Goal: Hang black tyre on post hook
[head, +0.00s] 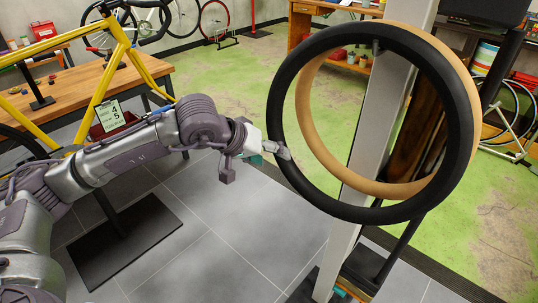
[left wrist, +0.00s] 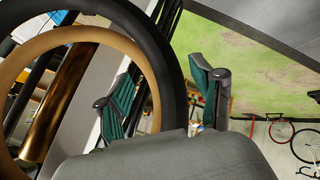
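The black tyre (head: 277,115) is upright in front of the grey post (head: 383,120), and a tan tyre (head: 312,135) is behind it. The post hook (head: 376,47) shows inside the black tyre, right under its top inner edge; whether it bears the tyre's weight is hard to tell. My left gripper (head: 280,151) is at the tyre's left side. In the left wrist view its green-padded fingers (left wrist: 166,98) are spread, with the black tyre (left wrist: 165,55) passing between them and a visible gap on the left finger's side. My right gripper is not in view.
A yellow bicycle frame (head: 110,80) on a stand and a wooden workbench (head: 85,95) are at the left. A wooden shelf unit (head: 302,25) is behind the post. The grey tiled floor (head: 230,225) between the stand and the post is clear.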

